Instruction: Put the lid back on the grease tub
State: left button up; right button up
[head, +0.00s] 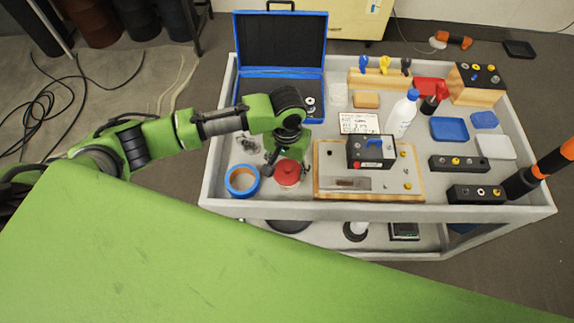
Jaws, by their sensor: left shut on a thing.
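My left gripper (287,158) is over the front left of the cart, shut on a round red lid (288,175) with a small knob. The gripper's dark fingers partly cover the lid. I cannot tell whether a tub stands under the lid or whether the lid touches anything below. A round blue thing (242,180), with a tan inside, sits just left of the lid. I cannot tell whether it is an open tub or a roll of tape. My right gripper is not seen.
A wooden board (325,158) with a black box (371,151) lies right of the lid. An open blue case (281,40) stands behind. A white bottle (402,113) and black switch boxes (458,163) are farther right. A raised cart rim (380,210) runs along the front.

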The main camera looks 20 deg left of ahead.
pick_arm(q)
jog(key=shift+f+p, duration=0.15)
jog(key=shift+p, duration=0.3)
dwell(0.9)
jog(key=shift+p, duration=0.5)
dwell(0.3)
dwell(0.4)
jog(key=o, duration=1)
jog(key=o, duration=0.5)
jog(key=shift+c, duration=0.2)
